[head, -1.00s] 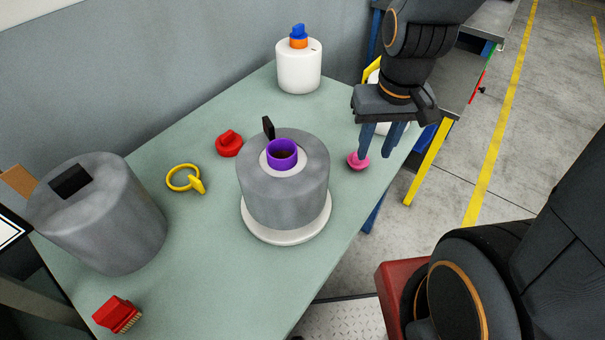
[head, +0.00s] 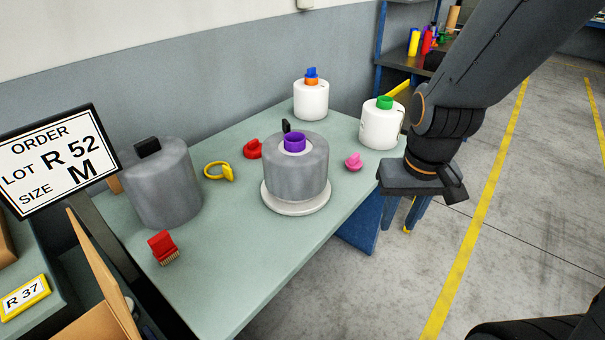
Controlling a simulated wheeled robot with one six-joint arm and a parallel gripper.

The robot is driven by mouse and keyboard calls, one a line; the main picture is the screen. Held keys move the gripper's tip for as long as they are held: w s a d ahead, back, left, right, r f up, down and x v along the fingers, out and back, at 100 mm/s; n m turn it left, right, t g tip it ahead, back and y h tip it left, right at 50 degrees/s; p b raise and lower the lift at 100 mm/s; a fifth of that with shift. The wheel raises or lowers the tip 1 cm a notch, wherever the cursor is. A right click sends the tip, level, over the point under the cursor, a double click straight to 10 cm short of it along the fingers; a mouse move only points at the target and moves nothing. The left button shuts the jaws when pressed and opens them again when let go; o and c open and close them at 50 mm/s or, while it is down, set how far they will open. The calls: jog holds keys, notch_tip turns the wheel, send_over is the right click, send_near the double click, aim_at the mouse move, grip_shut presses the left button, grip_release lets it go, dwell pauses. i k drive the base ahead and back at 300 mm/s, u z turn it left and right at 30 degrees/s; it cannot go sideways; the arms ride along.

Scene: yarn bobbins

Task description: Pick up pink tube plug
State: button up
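The pink tube plug (head: 353,162) sits on the green table near its right edge, to the right of the grey bobbin with the purple tube. It is in full view with nothing over it. My gripper (head: 403,213) is to the right of the plug in the picture, past the table's right edge. Its two blue fingers point down with a gap between them, and it appears open and empty. It is apart from the plug.
The grey bobbin (head: 296,172) with a purple tube (head: 295,143) stands on a white disc. White bobbins with green (head: 384,103) and blue-orange tops (head: 312,78) stand behind. A red plug (head: 252,149), yellow ring (head: 219,171), red brush (head: 163,247) and larger grey bobbin (head: 163,190) lie left.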

aim_at(354, 164)
jog(key=z, duration=1.4)
jog(key=i, duration=0.7)
jog(key=u, duration=2.45)
jog(key=i, duration=0.2)
jog(key=u, duration=0.15)
